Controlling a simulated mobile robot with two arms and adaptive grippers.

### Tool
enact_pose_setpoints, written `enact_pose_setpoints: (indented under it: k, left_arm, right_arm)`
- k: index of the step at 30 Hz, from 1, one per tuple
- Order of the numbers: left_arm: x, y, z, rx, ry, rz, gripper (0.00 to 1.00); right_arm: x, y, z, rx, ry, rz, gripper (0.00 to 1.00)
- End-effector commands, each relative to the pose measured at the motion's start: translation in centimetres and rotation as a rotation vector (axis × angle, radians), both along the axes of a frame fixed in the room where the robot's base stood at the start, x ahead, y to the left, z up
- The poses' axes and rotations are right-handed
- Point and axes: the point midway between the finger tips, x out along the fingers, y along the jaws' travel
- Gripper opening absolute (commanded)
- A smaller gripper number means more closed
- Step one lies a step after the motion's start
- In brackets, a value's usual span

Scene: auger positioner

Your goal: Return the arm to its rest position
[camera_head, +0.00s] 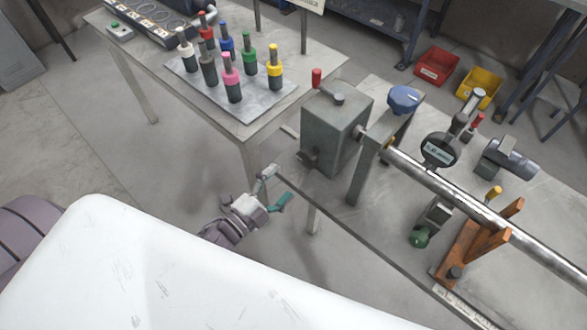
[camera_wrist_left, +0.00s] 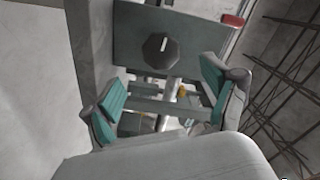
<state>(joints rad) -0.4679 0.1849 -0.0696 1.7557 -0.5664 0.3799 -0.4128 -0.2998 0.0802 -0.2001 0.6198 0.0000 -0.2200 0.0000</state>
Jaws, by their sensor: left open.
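My left gripper (camera_head: 274,187) reaches up from the lower middle of the head view, beside the near edge of the workbench. Its teal-padded fingers are spread apart with nothing between them. In the left wrist view the open gripper (camera_wrist_left: 165,98) faces a grey box-shaped headstock with a dark octagonal knob (camera_wrist_left: 161,49). The gripper is apart from the headstock (camera_head: 335,125), which stands on the bench with a red-tipped lever on top. My right gripper does not show in either view.
A long metal shaft (camera_head: 470,205) runs from the headstock over an orange support (camera_head: 462,250). A dial gauge (camera_head: 438,150) stands beside it. The left table (camera_head: 262,125) holds a tray of several coloured tool holders. Red (camera_head: 436,66) and yellow (camera_head: 479,87) bins lie behind. Open floor lies left of the gripper.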

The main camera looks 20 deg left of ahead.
Motion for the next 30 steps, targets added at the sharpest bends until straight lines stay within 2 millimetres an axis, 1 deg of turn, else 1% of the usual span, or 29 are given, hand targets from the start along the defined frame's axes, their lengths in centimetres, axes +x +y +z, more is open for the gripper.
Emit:
enact_pose_setpoints:
  k: [1,6,23,26,29,30]
  left_arm:
    - [-0.7,0.3,-0.1,0.0,0.001,0.0,0.86]
    - [-1.6,0.6,0.0,-0.001,0.0,0.0,0.86]
    - [-1.7,0.6,-0.1,-0.002,0.001,0.001,0.86]
    - [-1.7,0.9,-1.5,-0.018,0.04,0.016,0.86]
    - [-2.0,1.6,-5.6,-0.07,0.154,0.063,0.86]
    - [-2.4,1.9,-8.0,-0.099,0.22,0.091,0.86]
  right_arm:
    - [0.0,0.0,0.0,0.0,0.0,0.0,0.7]
    - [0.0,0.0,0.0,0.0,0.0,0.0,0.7]
    - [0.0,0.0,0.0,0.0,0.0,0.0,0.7]
    - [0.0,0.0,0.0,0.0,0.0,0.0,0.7]
    - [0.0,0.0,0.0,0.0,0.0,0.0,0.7]
    - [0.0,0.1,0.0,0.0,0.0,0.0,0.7]
